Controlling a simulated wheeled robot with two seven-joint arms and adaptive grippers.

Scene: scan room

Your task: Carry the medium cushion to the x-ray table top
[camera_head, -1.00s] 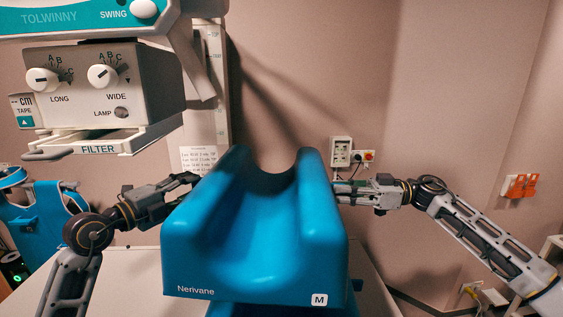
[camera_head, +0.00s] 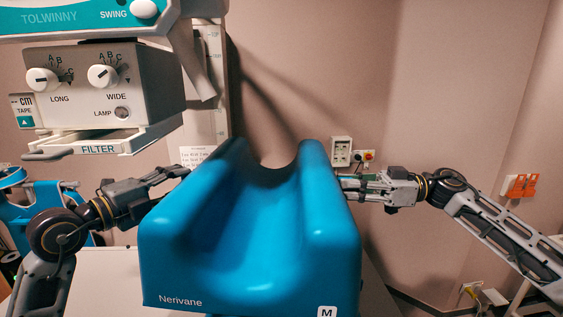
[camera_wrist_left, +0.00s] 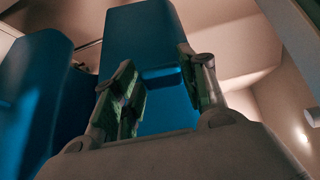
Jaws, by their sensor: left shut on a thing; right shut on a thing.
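The medium cushion (camera_head: 250,250) is a blue foam block with a wide groove, marked Nerivane and M. It fills the lower middle of the head view. My left gripper (camera_head: 182,175) is shut on its left side and my right gripper (camera_head: 348,183) on its right side; the cushion hides both sets of fingertips. In the left wrist view, the fingers (camera_wrist_left: 158,90) stand in front of blue surfaces; the exact contact is hard to see. A pale flat surface, apparently the x-ray table top (camera_head: 105,280), shows below and behind the cushion, which hides most of it.
The x-ray tube housing (camera_head: 105,90) with its knobs hangs at the upper left, above my left arm. A blue apron-like item (camera_head: 45,205) is at the far left. Wall sockets (camera_head: 342,151) and an orange bracket (camera_head: 521,186) are on the right wall.

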